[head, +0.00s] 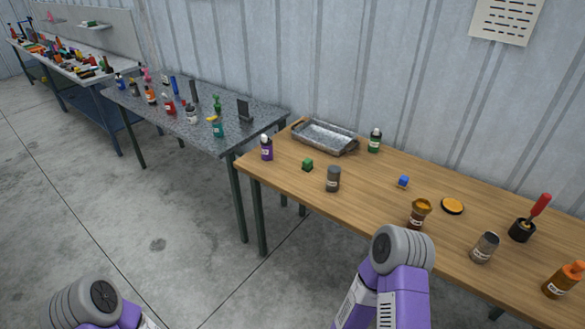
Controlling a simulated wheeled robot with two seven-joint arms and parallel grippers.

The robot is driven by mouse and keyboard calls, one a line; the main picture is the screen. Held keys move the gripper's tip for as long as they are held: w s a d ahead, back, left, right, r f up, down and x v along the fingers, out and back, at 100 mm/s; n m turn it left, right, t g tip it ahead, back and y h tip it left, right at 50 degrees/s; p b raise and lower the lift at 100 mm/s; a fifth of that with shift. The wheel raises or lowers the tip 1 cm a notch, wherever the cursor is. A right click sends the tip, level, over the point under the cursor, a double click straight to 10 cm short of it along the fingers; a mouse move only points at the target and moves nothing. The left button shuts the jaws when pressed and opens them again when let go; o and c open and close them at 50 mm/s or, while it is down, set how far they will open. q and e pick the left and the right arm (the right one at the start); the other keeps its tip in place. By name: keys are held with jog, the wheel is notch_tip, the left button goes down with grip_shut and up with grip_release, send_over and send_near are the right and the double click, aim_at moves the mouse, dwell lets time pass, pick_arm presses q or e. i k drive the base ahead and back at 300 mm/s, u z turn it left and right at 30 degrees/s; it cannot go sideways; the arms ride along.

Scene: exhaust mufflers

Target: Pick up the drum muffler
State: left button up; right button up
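I cannot make out a clear drum muffler in the head view. Two grey cylindrical, can-like objects stand on the wooden table (300,166): a darker grey cylinder (333,179) near its front edge and a lighter grey cylinder (484,247) further right. I cannot tell whether either one is the muffler. Only purple and grey links of both my arms show at the bottom of the picture. Neither gripper is in view.
A metal tray (324,137), purple bottle (266,147), green cube (307,165), blue block (403,181), brown jar (419,213), red-handled tool (539,206) and orange bottle (564,279) share the table. A cluttered grey table (240,137) adjoins left. The concrete floor (130,215) is open.

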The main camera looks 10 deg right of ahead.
aim_at(333, 180)
jog(key=i, duration=0.9)
jog(key=z, duration=0.4)
